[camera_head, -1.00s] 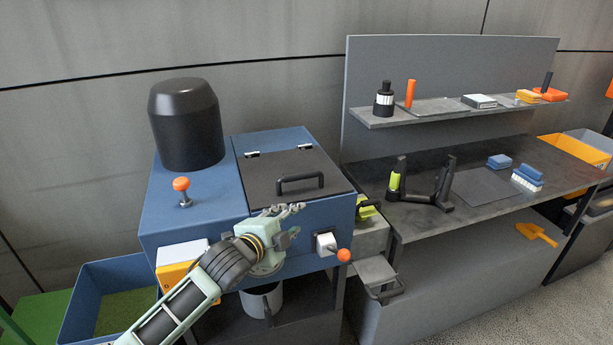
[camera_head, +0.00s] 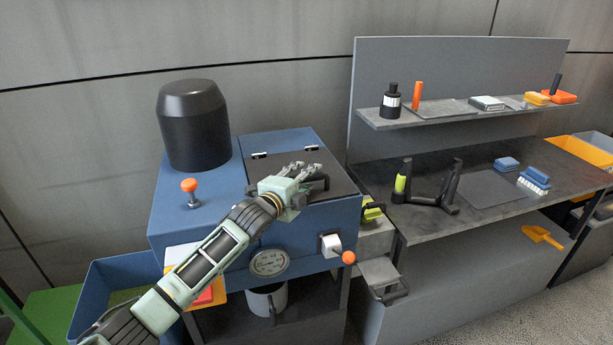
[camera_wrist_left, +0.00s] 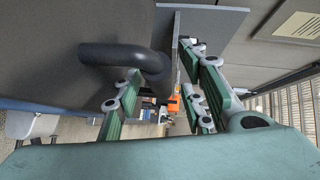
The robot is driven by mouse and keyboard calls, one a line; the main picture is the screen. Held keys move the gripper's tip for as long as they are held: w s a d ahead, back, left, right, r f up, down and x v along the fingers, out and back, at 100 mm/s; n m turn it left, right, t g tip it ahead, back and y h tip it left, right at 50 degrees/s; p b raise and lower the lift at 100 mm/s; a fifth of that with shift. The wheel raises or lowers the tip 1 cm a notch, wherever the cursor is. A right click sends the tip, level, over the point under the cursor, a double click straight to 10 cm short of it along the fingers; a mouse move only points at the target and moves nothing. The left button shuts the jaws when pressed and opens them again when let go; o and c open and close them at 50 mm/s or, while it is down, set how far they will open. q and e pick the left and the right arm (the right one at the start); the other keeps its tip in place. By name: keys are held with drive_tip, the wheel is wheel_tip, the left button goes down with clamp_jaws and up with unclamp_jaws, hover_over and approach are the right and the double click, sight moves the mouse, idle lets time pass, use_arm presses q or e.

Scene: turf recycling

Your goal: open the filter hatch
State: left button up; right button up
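The filter hatch (camera_head: 270,168) is a dark grey lid on top of the blue machine, lying closed with its two hinges at the far edge. Its black bar handle (camera_head: 322,184) is mostly hidden behind my left gripper in the head view. My left gripper (camera_head: 314,170) is over the lid at the handle. In the left wrist view the fingers (camera_wrist_left: 170,95) are apart, and the handle (camera_wrist_left: 125,58) shows at upper left, close to the left finger. I cannot tell whether they touch. My right gripper is not in view.
A black dome (camera_head: 194,125) and an orange knob (camera_head: 190,188) stand left of the hatch. An orange-tipped lever (camera_head: 347,257) and a gauge (camera_head: 269,262) are on the machine front. A workbench (camera_head: 480,195) with a shelf stands to the right.

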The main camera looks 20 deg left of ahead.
use_arm(q)
drive_tip(key=shift+w, duration=0.35)
drive_tip(key=shift+c, duration=0.4)
drive_tip(key=shift+f, duration=0.1)
clamp_jaws()
